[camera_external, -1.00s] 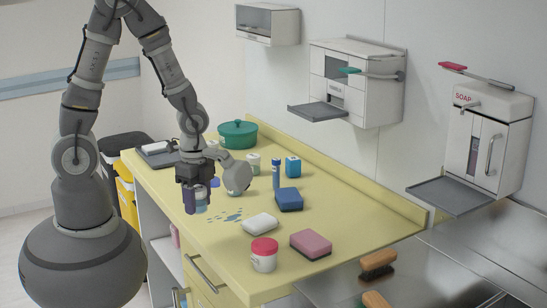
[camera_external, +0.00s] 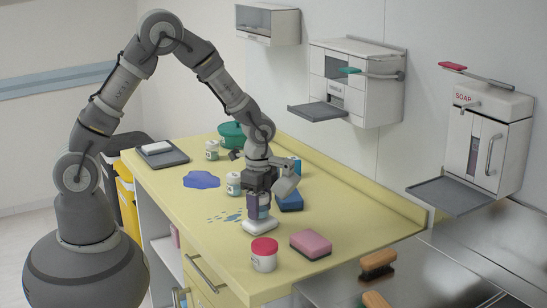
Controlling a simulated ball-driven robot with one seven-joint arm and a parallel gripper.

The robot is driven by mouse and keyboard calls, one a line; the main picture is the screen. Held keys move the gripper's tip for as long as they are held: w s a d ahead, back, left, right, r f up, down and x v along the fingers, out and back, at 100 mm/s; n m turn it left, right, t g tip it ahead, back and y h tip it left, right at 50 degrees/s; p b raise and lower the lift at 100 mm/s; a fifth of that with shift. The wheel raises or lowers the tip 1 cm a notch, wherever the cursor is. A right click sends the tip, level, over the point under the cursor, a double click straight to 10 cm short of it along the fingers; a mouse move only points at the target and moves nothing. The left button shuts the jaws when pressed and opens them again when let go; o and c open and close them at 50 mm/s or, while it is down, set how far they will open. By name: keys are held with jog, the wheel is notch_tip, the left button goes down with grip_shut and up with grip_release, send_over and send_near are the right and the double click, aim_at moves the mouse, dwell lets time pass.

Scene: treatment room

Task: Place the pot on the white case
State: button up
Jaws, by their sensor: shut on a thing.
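My gripper (camera_external: 258,207) is pointing down over the yellow counter, its jaws shut on a small pale pot (camera_external: 259,212). The fingers hide most of the pot.
A red-lidded jar (camera_external: 264,256) and a pink sponge (camera_external: 311,244) stand in front. A blue sponge (camera_external: 291,202) lies behind right of my gripper. A small jar (camera_external: 233,184), a blue cloth (camera_external: 201,179) and a green pot (camera_external: 232,133) are farther back.

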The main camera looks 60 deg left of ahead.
jog(key=shift+f, duration=0.45)
jog(key=shift+r, duration=0.15)
jog(key=o, duration=1)
jog(key=shift+o, duration=0.2)
notch_tip(320, 180, up, 12)
jog(key=p, duration=0.4)
